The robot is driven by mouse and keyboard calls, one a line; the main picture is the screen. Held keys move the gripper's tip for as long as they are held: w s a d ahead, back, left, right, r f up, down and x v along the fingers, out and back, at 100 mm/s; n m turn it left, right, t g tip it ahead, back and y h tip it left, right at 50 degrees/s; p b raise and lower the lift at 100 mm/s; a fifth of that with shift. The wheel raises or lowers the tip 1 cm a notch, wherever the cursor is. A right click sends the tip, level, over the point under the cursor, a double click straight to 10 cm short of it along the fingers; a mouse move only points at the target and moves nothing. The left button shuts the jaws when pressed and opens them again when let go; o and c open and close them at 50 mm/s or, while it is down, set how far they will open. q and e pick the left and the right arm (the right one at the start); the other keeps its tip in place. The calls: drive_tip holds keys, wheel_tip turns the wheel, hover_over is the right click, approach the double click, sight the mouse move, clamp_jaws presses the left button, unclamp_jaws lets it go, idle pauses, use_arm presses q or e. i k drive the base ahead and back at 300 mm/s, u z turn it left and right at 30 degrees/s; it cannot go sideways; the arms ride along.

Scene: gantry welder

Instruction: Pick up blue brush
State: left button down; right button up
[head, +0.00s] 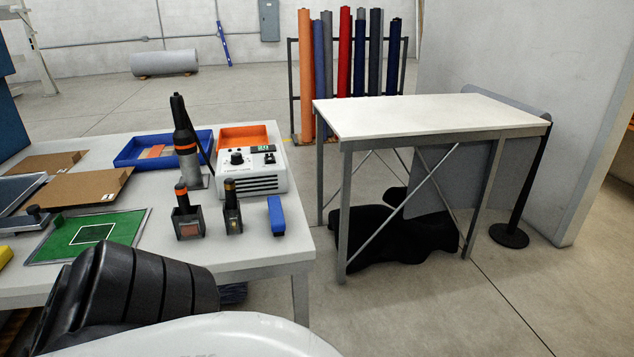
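A small blue block-shaped thing, which looks like the blue brush (276,216), lies on the grey-white table (265,250) near its right edge. Any bristles are too small or hidden to tell. It lies just right of two small dark holders and in front of the white control box. Neither of my grippers shows in the head view. A black ribbed part and a white rounded part, likely my own, cover the lower left and the near edge of the table.
Two dark holders (187,220) with upright tools, a white control box (250,172) and a blue tray (140,150) stand near the brush. A green mat (70,236) lies left. A second, white-topped table (425,115) stands right, with open floor (430,310) in front.

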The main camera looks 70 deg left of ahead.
sight(277, 221)
drive_tip(key=u, duration=1.6)
